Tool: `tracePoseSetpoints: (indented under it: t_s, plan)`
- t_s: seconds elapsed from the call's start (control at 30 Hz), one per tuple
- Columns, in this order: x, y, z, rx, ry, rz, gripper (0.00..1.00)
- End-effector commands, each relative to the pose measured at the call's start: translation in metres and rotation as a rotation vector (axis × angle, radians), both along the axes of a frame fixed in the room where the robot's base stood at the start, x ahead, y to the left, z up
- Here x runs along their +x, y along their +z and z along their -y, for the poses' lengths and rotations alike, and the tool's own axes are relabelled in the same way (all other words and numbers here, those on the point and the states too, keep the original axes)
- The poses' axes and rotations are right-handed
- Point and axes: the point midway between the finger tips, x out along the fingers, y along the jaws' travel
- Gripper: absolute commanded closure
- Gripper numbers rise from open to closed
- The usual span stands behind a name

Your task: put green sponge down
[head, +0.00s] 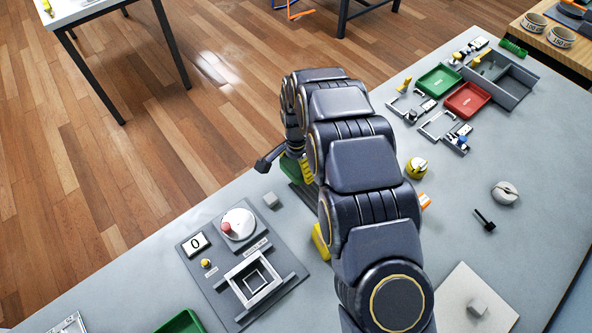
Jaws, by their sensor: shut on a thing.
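A green block that looks like the green sponge (291,170) shows low beside my arm, over the table near its far edge. My gripper (284,156) is at the end of my arm there, mostly hidden behind my own links. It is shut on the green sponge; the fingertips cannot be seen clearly. A yellow ribbed piece (307,172) shows right beside the green. Whether the sponge touches the surface under it cannot be told.
A dark panel (205,262) with a round dial and a square frame lies left of my arm. A small grey cube (270,200) sits near the gripper. Green (439,80) and red (467,99) trays stand at upper right. The left table strip is mostly clear.

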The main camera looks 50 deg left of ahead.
Motion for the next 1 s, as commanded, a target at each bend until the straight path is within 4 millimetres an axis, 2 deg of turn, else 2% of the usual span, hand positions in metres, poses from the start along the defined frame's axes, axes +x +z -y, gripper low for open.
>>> tracePoseSetpoints:
  t_s: [0.23, 0.73, 0.8, 1.0]
  plan:
    - [0.000, -0.032, 0.000, -0.004, 0.001, -0.002, 0.35]
    - [0.000, -0.039, -0.001, -0.002, 0.001, 0.000, 0.35]
    - [0.000, -0.039, -0.001, -0.001, 0.001, 0.000, 0.00]
    - [0.000, -0.039, -0.001, -0.001, 0.001, 0.000, 0.00]
